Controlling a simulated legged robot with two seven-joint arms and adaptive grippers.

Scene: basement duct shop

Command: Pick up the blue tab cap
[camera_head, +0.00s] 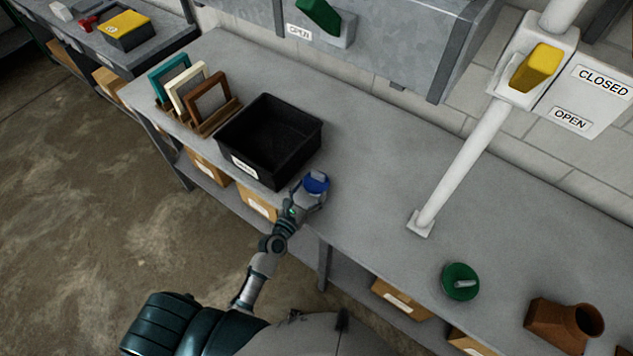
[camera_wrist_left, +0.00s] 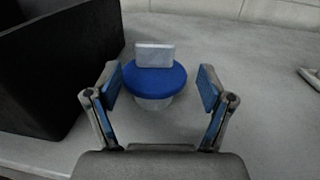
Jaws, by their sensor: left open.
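The blue tab cap (camera_head: 317,183) sits on the grey bench near its front edge, just right of the black bin. In the left wrist view the cap (camera_wrist_left: 155,83) is a round blue disc with a pale upright tab on top and a pale base below. My left gripper (camera_head: 309,193) is at the cap. In the wrist view its two blue-padded fingers (camera_wrist_left: 160,91) are spread apart, one on each side of the cap, with gaps between pads and cap. My right gripper is not in view.
The empty black bin (camera_head: 250,171) stands close left of the cap; its wall also shows in the wrist view (camera_wrist_left: 70,65). A green cap (camera_head: 460,281) and a brown pipe fitting (camera_head: 565,322) lie to the right. A white post (camera_head: 465,165) stands behind. The bench between is clear.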

